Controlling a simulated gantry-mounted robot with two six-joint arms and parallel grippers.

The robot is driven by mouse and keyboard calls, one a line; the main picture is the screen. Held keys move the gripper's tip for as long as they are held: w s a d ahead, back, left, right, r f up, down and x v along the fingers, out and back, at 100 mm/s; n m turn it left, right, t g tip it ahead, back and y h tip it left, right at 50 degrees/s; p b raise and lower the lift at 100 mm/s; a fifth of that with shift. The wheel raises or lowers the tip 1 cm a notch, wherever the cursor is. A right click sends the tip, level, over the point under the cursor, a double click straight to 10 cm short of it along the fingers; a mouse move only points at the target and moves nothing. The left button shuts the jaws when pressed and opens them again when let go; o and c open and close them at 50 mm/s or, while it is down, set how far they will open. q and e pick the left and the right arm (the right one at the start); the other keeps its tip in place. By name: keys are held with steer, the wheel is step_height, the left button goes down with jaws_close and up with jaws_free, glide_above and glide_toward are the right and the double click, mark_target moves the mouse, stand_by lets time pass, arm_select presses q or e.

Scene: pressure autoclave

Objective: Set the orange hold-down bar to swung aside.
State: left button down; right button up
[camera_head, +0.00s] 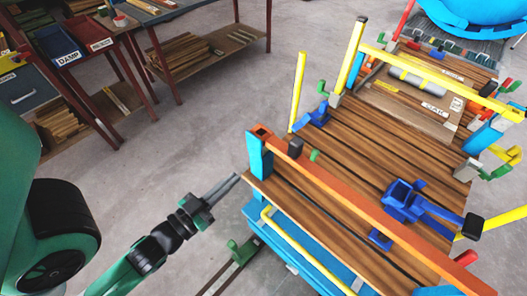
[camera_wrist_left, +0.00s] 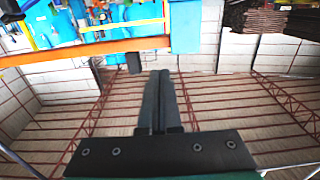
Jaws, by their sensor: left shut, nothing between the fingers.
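The long orange hold-down bar (camera_head: 350,200) runs across the near end of the slatted wooden cart, from a blue post (camera_head: 259,157) at its left end toward the lower right. A small black block (camera_head: 295,148) sits on the bar near that post. The bar also shows in the left wrist view (camera_wrist_left: 85,52), with the blue post (camera_wrist_left: 185,28) at its right end. My left gripper (camera_head: 236,180) is shut and empty, just left of the post and apart from the bar. Its fingers also show in the left wrist view (camera_wrist_left: 160,80). My right gripper is not in view.
A blue clamp (camera_head: 404,201) sits beside the bar on the slats. Yellow posts (camera_head: 298,90) stand along the cart's edge. A red-framed shelf (camera_head: 215,62) with wood stands at upper left. The grey floor (camera_head: 185,130) between shelf and cart is clear.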

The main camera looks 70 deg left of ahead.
mark_target(271, 146)
arm_select(q)
steer(key=x, duration=1.2)
steer(key=shift+w+p, duration=0.25)
steer(key=shift+p, duration=0.1)
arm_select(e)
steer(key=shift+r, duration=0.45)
